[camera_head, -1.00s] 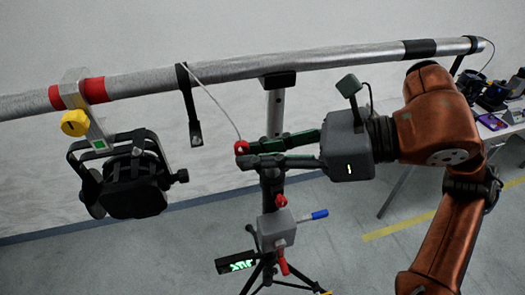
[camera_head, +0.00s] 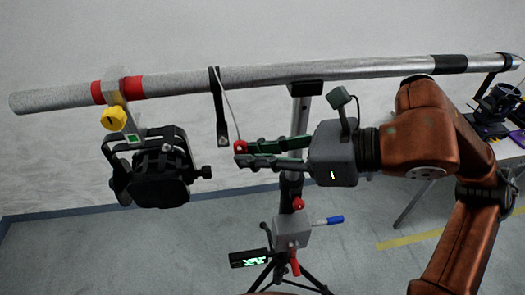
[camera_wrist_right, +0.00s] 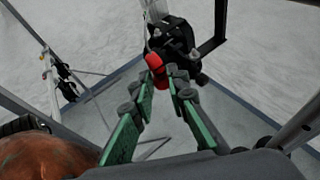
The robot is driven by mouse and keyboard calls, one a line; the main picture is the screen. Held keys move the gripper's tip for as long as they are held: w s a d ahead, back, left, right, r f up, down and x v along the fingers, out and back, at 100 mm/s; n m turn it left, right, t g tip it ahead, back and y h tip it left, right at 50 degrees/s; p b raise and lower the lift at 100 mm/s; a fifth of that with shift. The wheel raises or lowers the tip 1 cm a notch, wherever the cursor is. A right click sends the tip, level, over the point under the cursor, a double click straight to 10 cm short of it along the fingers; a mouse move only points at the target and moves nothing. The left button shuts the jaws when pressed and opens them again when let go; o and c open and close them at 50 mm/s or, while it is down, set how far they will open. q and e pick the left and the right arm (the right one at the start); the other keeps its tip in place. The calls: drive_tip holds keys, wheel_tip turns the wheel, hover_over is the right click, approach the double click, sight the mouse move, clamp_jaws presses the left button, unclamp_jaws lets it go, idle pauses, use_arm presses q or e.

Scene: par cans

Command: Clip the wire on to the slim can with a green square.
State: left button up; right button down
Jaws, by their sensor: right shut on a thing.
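The slim can (camera_head: 160,178) is black and hangs from the left part of the bar by a clamp with a yellow knob. A green square (camera_head: 133,139) shows on its bracket. The can also shows in the wrist view (camera_wrist_right: 178,42), behind the fingertips. The wire (camera_head: 227,100) is thin and pale, and runs down from the bar to a red clip end (camera_head: 240,147). My right gripper (camera_head: 243,154) is shut on this red end (camera_wrist_right: 155,65), to the right of the can and apart from it in the head view. My left gripper is not in view.
A long grey bar (camera_head: 280,74) crosses the scene on a stand. A black strap (camera_head: 221,125) hangs between can and gripper. A grey box (camera_head: 292,232) with red and blue handles is on the stand below. A table with dark lamps (camera_head: 490,112) is at right.

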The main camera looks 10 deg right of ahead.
sight(237, 153)
drive_tip(key=shift+w+a+p, duration=0.25)
drive_tip(key=shift+w+a, duration=0.15)
drive_tip(key=shift+a, duration=0.3)
drive_tip(key=shift+w+a+p, duration=0.2)
drive_tip(key=shift+w+a, duration=0.2)
drive_tip(key=shift+a, duration=0.3)
drive_tip(key=shift+w+a+f+b, duration=0.15)
drive_tip(key=shift+w+a, duration=1.05)
drive_tip(key=shift+a, duration=0.9)
drive_tip(key=shift+w+a+b, duration=0.2)
drive_tip(key=shift+w+a, duration=1.05)
drive_tip(key=shift+a, duration=0.85)
drive_tip(key=shift+w+a+f+b, duration=0.15)
drive_tip(key=shift+w+a, duration=1.05)
drive_tip(key=shift+a, duration=0.9)
drive_tip(key=shift+r, duration=0.1)
drive_tip(key=shift+f+b, duration=0.35)
drive_tip(key=shift+b, duration=0.7)
drive_tip(key=shift+f+b, duration=0.55)
drive_tip(key=shift+b, duration=0.2)
